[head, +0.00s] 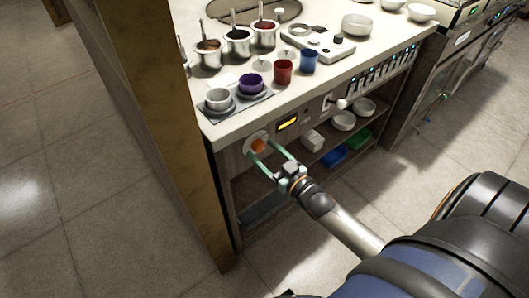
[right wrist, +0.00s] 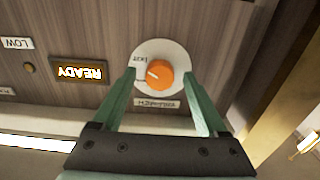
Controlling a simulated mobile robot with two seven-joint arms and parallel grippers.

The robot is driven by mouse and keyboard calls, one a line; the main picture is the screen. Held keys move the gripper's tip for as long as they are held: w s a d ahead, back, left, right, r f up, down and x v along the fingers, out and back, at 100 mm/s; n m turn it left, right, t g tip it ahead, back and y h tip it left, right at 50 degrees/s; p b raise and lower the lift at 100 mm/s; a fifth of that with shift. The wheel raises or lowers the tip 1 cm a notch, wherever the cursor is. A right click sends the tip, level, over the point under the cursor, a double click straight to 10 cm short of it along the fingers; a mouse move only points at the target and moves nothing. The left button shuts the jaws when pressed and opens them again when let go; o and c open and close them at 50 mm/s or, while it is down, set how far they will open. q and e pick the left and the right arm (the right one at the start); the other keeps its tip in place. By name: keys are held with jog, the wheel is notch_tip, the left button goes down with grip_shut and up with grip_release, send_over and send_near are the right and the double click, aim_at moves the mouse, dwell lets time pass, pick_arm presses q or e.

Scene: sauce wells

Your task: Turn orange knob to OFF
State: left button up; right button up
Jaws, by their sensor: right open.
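The orange knob (head: 258,145) sits on a round pale dial plate on the front panel of the counter, near its left end. In the right wrist view the orange knob (right wrist: 160,74) has a pale pointer mark toward the left, and small lettering on the plate is hard to read. My right gripper (head: 262,157) is open, with its two green fingers reaching toward the panel. In the right wrist view the fingertips (right wrist: 162,78) lie on either side of the knob; I cannot tell whether they touch it. My left gripper is not in view.
A display reading READY (right wrist: 80,72) is beside the knob. Above stands the counter (head: 330,73) with metal pots, a red cup (head: 283,72), a blue cup (head: 309,61) and bowls. A brown post (head: 165,120) rises close left of the knob. Open shelves lie below.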

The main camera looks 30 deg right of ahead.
jog(key=shift+w, duration=0.1)
jog(key=shift+c, duration=0.3)
grip_shut()
dwell(0.4)
